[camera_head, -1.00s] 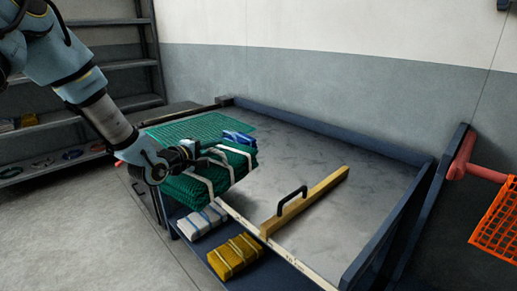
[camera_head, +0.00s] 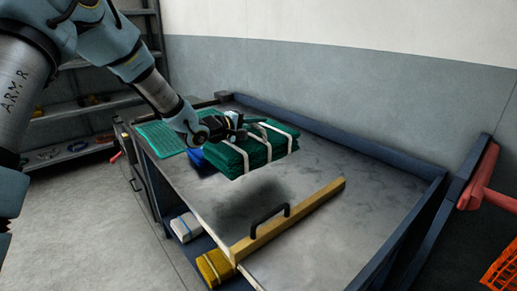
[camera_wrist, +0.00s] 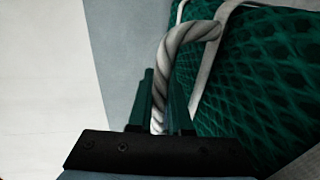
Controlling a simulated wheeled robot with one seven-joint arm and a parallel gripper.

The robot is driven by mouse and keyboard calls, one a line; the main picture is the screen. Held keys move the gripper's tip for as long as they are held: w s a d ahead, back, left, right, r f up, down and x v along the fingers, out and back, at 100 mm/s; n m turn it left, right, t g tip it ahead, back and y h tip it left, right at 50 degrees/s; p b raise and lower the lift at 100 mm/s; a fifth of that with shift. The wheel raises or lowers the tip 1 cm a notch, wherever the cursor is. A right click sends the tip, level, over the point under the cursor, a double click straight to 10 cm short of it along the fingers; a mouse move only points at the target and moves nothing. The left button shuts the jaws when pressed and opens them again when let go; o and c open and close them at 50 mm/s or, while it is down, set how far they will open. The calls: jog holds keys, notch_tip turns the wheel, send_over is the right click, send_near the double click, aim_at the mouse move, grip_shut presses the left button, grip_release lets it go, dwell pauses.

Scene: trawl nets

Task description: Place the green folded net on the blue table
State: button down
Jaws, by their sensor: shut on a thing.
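The green folded net (camera_head: 262,147), bound with white straps, hangs in the air above the table, with a dark shadow below it on the tabletop. My gripper (camera_head: 236,126) is at its left end, shut on its rope handle. In the wrist view the twisted rope handle (camera_wrist: 185,50) rises from between my fingers (camera_wrist: 160,110), and the green net (camera_wrist: 250,80) fills the right side. The blue table (camera_head: 375,144) has a blue raised edge along the back and right and a grey top. The net looks clear of the tabletop.
A wooden bar with a black handle (camera_head: 300,213) lies across the front of the tabletop. A flat green mesh (camera_head: 160,138) and a blue bundle (camera_head: 197,157) lie at the left end. White (camera_head: 185,227) and yellow (camera_head: 214,267) bundles sit on the lower shelf. The tabletop's right part is clear.

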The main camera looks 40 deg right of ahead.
jog(key=shift+d+f+p, duration=0.1)
jog(key=shift+f+p, duration=1)
jog(key=shift+f, duration=3.55)
jog(key=shift+f, duration=0.1)
jog(key=c, duration=0.8)
grip_release()
jog(key=shift+f, duration=0.15)
jog(key=shift+c, duration=0.2)
jog(key=shift+a, duration=0.2)
jog(key=a+r+b, duration=0.1)
jog(key=a, duration=0.2)
jog(key=a+b, duration=0.1)
jog(key=a, duration=0.3)
jog(key=a+r+b, duration=0.1)
jog(key=a, duration=0.3)
jog(key=shift+a+r, duration=0.25)
jog(key=shift+r, duration=0.1)
